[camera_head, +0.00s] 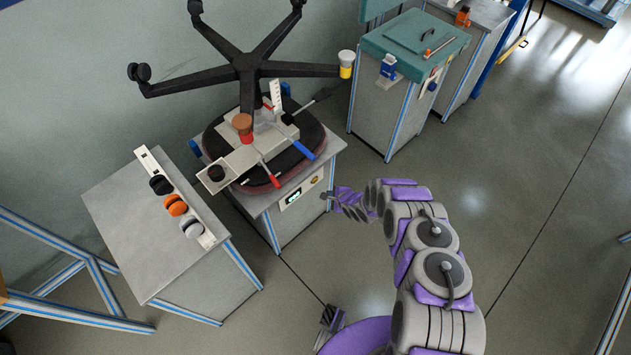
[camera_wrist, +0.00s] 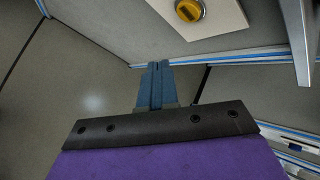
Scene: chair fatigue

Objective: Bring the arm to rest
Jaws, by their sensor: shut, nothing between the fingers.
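My arm (camera_head: 430,250), grey and purple, reaches from the bottom right towards the test stand cabinet (camera_head: 300,215). My gripper (camera_head: 330,196) is at its far end, close to the front right of that cabinet, and looks small there. In the wrist view my gripper (camera_wrist: 157,85) shows as two blue-grey fingers lying together, shut and empty. The fingertips are near the cabinet's lower edge in that picture; I cannot tell whether they touch anything. A yellow round button (camera_wrist: 189,10) on a pale panel is above them.
An upturned black chair base (camera_head: 248,66) with its seat is clamped on the cabinet. A side cabinet (camera_head: 150,235) holds a strip of casters (camera_head: 175,205). A teal-topped cabinet (camera_head: 415,45) with tools stands behind. Open floor (camera_head: 530,200) lies to the right.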

